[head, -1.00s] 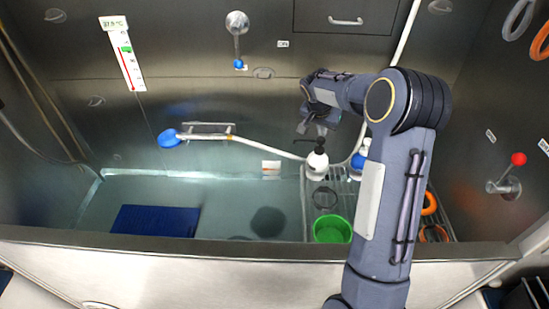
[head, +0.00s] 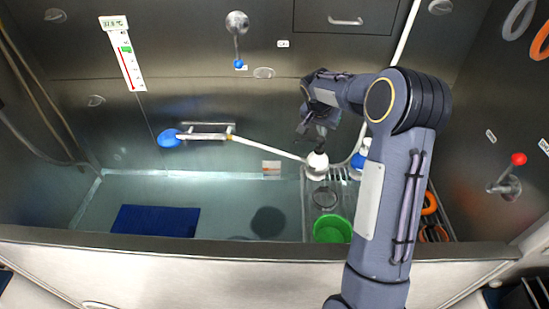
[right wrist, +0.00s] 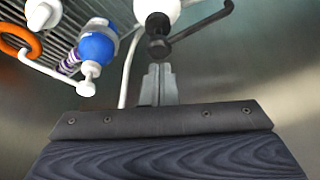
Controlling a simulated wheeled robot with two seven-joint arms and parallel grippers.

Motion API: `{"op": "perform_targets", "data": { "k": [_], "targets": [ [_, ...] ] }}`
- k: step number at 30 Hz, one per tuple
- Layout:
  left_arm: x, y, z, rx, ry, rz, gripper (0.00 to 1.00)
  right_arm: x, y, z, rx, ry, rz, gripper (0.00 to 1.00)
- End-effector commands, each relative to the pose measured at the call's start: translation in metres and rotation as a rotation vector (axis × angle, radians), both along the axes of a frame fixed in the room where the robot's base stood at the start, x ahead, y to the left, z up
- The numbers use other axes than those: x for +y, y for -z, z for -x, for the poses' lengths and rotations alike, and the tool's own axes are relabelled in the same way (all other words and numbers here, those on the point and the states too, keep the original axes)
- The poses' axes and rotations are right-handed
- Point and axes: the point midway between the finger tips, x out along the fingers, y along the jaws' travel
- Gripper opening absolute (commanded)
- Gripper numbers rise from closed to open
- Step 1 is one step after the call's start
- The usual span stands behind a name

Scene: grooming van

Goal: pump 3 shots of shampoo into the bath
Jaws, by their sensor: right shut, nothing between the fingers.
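A white bottle (head: 317,167) with a black pump head stands on the wire rack at the right end of the bath (head: 110,185). The right wrist view shows its black pump head (right wrist: 158,48) and long spout from above. My right gripper (head: 309,134) is shut and empty, directly above the pump. In the right wrist view its closed fingertips (right wrist: 158,70) are at the pump head; whether they touch is hard to tell. A blue bottle (head: 358,160) with a white pump (right wrist: 87,80) stands beside it, partly behind my arm. My left gripper is not in view.
A green bowl (head: 332,230) sits on the wire rack's front. Orange rings (head: 429,203) lie right of my arm. A blue shower head (head: 169,138) hangs on the back wall. A blue mat (head: 155,221) lies in the bath. A red-knobbed lever (head: 518,159) is on the right wall.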

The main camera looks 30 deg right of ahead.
Motion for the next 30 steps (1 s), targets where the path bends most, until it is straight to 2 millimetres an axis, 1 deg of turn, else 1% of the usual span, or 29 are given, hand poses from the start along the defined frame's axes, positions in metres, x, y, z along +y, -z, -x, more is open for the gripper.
{"op": "perform_targets", "data": {
  "k": [26, 30],
  "targets": [
    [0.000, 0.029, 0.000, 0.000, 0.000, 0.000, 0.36, 0.000, 0.032, 0.000, 0.002, 0.000, -0.001, 0.00],
    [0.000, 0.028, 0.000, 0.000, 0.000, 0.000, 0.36, 0.001, 0.031, 0.000, 0.003, -0.001, -0.002, 0.00]
  ]
}}
